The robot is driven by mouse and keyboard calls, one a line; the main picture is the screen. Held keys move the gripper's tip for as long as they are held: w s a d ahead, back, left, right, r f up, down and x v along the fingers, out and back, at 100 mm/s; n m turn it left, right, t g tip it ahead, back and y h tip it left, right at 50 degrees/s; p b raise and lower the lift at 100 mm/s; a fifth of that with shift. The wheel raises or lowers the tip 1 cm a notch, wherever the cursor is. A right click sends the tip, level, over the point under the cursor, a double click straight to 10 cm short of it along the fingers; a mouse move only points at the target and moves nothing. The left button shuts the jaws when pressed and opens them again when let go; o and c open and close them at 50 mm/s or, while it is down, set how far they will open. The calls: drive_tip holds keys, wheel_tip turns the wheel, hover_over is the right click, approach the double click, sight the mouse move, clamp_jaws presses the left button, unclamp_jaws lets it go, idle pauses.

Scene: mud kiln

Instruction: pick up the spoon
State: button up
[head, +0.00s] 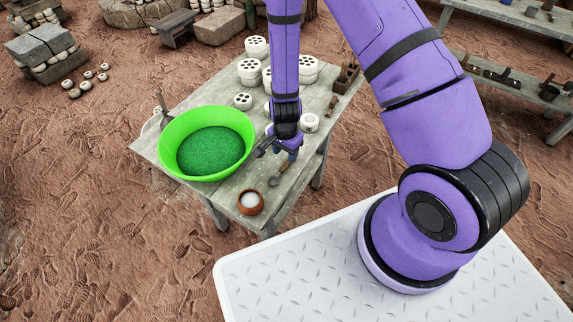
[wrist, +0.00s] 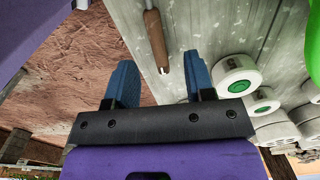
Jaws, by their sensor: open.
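A spoon-like utensil (head: 280,173) lies on the wooden table (head: 180,104), near its right edge. Its small rounded end points toward the front, and its handle runs back toward my gripper. In the wrist view its brown wooden handle (wrist: 156,37) with a pale tip shows just beyond the fingers, roughly between their lines. The rest of it is out of that frame. My gripper (wrist: 160,65) is open and empty, its two blue fingers apart from the handle. In the head view my gripper (head: 284,150) hangs low at the table's right side, partly hidden by my wrist.
A large green bowl (head: 169,151) with green contents stands left of my gripper. A small brown pot (head: 250,203) with white contents is at the front. White round pieces (head: 243,101) stand behind, and several show at right in the wrist view (wrist: 237,76). Small tools lie around.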

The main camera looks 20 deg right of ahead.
sight(286, 163)
drive_tip(key=shift+s+d+f, duration=0.1)
drive_tip(key=shift+s+f, duration=0.05)
drive_tip(key=shift+f, duration=2.9)
clamp_jaws()
drive_tip(key=shift+r, duration=0.15)
